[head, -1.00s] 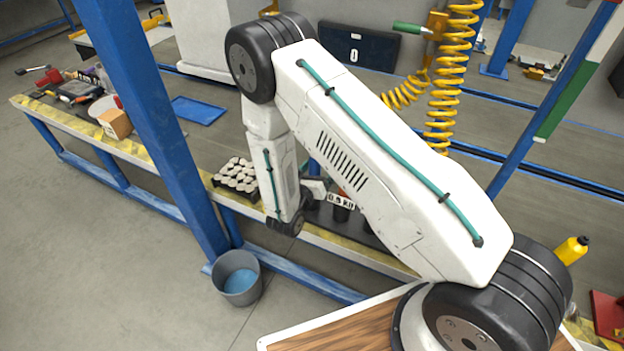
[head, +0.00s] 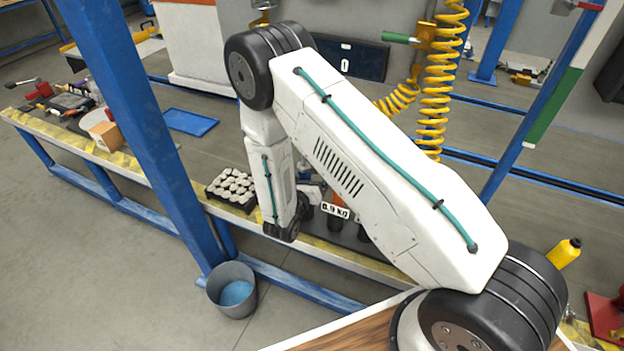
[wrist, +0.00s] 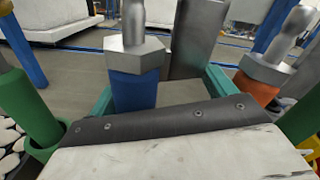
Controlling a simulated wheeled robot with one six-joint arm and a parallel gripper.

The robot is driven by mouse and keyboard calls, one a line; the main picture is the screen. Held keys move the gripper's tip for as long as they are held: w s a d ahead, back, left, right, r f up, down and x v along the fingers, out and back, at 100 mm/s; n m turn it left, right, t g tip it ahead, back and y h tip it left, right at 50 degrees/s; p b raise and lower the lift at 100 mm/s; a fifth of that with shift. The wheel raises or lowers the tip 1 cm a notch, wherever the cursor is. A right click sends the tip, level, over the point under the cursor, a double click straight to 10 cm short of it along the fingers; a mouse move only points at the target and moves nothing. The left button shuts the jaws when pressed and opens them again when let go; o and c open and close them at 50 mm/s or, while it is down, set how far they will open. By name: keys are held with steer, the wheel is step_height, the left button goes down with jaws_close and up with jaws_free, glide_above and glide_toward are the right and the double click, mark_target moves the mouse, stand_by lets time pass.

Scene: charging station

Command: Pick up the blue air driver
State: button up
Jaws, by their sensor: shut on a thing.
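The blue air driver (wrist: 135,90) stands upright in the wrist view, with a blue handle and a silver hexagonal head. My gripper (wrist: 165,88) has teal fingers and is shut on the blue driver; the contact is partly hidden by the dark bar in front.
A green driver (wrist: 30,105) is close on the left and an orange one (wrist: 258,88) on the right. A tray of pale round parts (head: 232,187) lies on the bench. A blue post (head: 140,130) rises left of my arm. A grey bucket (head: 232,290) stands below.

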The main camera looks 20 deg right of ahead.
step_height(320, 180, up, 10)
stand_by(0.6)
steer(key=shift+f, duration=0.15)
stand_by(0.3)
